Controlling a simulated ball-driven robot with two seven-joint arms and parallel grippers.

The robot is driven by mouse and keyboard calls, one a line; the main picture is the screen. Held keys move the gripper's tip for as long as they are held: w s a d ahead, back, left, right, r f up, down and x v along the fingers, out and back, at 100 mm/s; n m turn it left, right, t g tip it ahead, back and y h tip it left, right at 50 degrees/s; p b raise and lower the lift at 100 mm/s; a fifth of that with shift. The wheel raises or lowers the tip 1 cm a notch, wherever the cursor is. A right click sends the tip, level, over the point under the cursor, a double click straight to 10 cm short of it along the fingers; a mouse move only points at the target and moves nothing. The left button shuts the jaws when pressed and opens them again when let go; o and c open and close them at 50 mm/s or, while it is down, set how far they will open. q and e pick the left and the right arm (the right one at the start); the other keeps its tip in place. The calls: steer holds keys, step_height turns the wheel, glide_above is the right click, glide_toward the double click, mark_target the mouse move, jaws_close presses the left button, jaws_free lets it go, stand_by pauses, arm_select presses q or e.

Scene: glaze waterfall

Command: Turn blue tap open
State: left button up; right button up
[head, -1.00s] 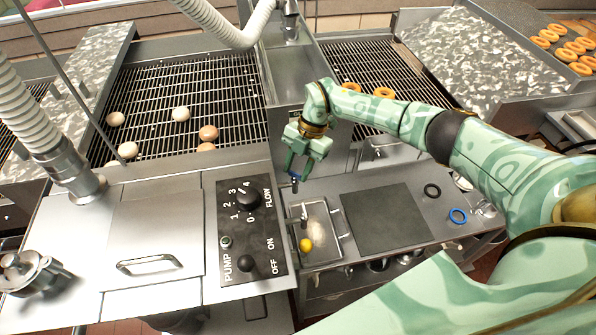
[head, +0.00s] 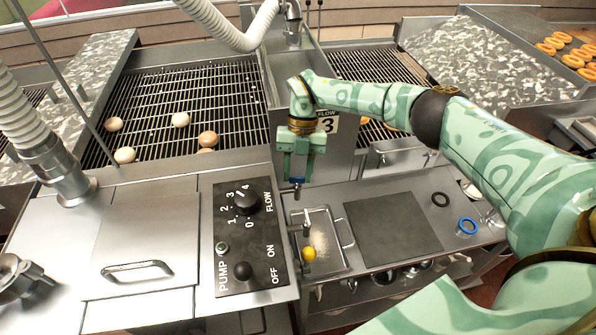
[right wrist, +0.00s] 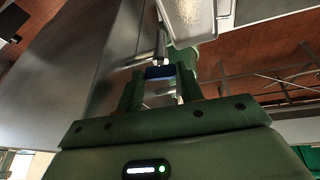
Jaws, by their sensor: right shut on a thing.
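The blue tap (right wrist: 160,72) shows in the right wrist view as a dark blue handle between my right gripper's fingers, with a metal stem beyond it. In the head view only a little of the blue tap (head: 298,181) shows at the fingertips, beside the steel box at the centre. My right gripper (head: 296,178) points down and is shut on the handle. It also shows in the right wrist view (right wrist: 160,80). The fingers hide part of the tap, and I cannot tell its exact angle. My left gripper is not in view.
A black pump panel (head: 250,240) with a flow dial is to the left. A dark mat (head: 393,228) lies right.

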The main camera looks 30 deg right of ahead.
steer(key=shift+w, duration=0.1)
steer(key=o, duration=1)
steer(key=b+v, duration=0.1)
steer(key=v, duration=1.5)
steer(key=shift+r, duration=0.2)
steer(key=shift+d+f, duration=0.1)
steer(key=shift+d, duration=0.05)
